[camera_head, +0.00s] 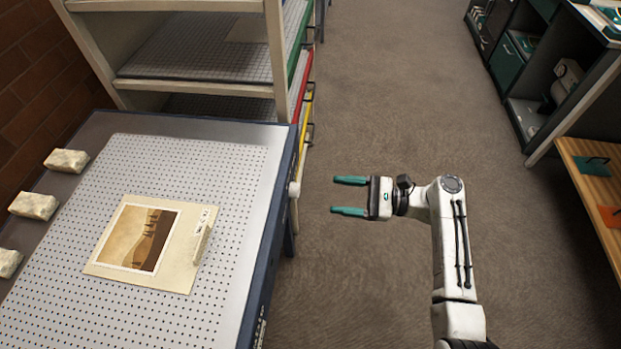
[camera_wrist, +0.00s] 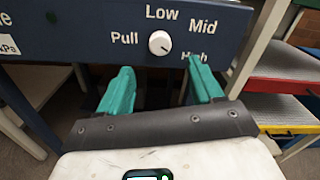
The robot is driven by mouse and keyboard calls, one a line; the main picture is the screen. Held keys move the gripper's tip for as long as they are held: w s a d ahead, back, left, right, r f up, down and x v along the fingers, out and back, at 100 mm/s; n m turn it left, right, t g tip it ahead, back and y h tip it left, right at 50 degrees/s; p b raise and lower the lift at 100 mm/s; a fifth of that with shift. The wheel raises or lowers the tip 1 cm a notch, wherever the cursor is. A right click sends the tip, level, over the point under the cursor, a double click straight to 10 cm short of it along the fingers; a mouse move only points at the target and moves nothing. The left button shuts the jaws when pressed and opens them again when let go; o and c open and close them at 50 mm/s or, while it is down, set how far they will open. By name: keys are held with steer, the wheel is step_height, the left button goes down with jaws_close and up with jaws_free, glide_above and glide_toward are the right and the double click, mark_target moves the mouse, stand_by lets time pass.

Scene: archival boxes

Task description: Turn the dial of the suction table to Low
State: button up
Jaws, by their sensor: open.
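The suction table (camera_head: 257,240) has a perforated top and a dark blue side panel. Its white round dial (camera_head: 294,189) sticks out from that panel. In the wrist view the dial (camera_wrist: 159,43) is ringed by the words Pull, Low, Mid and High. Its small dark mark seems to point lower right, towards High. My gripper (camera_head: 334,196) is open and empty, its teal fingers facing the dial with a gap between. In the wrist view my gripper (camera_wrist: 160,68) has its fingers below the dial, one to each side; the right fingertip partly covers High.
A mounted picture (camera_head: 150,236) and several pale blocks (camera_head: 34,205) lie on the table. A shelf rack (camera_head: 200,84) with coloured drawer edges stands behind it. Carpeted floor (camera_head: 390,110) is free beyond my arm. A wooden bench (camera_head: 597,190) stands at the right.

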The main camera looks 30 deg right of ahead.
mark_target(295, 191)
steer(key=x, duration=0.9)
steer(key=c, duration=1.1)
